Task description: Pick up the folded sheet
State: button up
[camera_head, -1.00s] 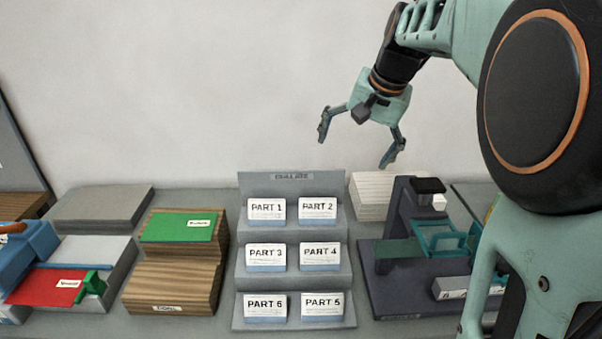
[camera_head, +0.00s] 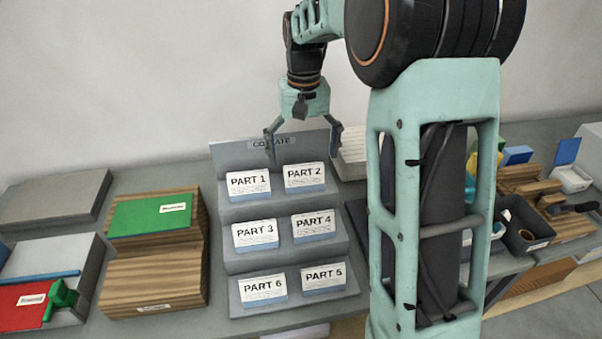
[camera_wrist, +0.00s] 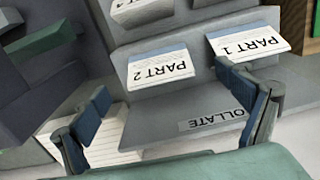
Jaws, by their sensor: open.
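White printed sheets with blue edges, labelled PART 1 (camera_head: 248,184) to PART 6 (camera_head: 263,289), lie in pairs on the steps of a grey stand (camera_head: 240,215) marked COLLATE. I cannot tell which one is the folded sheet. PART 2 (camera_head: 304,177) and PART 1 are on the top step. My gripper (camera_head: 303,143) points down, open and empty, above the back of the stand. In the wrist view, PART 2 (camera_wrist: 160,68) and PART 1 (camera_wrist: 248,41) lie beyond the fingers, apart from them. My arm hides part of the bench right of the stand.
A stack of white paper (camera_head: 350,152) stands behind the stand's right side. A wooden stepped block (camera_head: 155,278) with a green sheet (camera_head: 150,216) is to the left, and a red sheet (camera_head: 22,306) farther left. A dark bin (camera_head: 522,228) is at the right.

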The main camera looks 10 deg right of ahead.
aim_at(304, 173)
jog(key=shift+w+d+f+p, duration=0.1)
jog(key=shift+w+f+p, duration=0.1)
jog(key=shift+f, duration=1.6)
jog(key=shift+w+d+f+p, duration=0.1)
jog(key=shift+f+p, duration=0.05)
jog(key=shift+f, duration=1.6)
jog(key=c, duration=1.1)
jog(key=shift+c, duration=0.3)
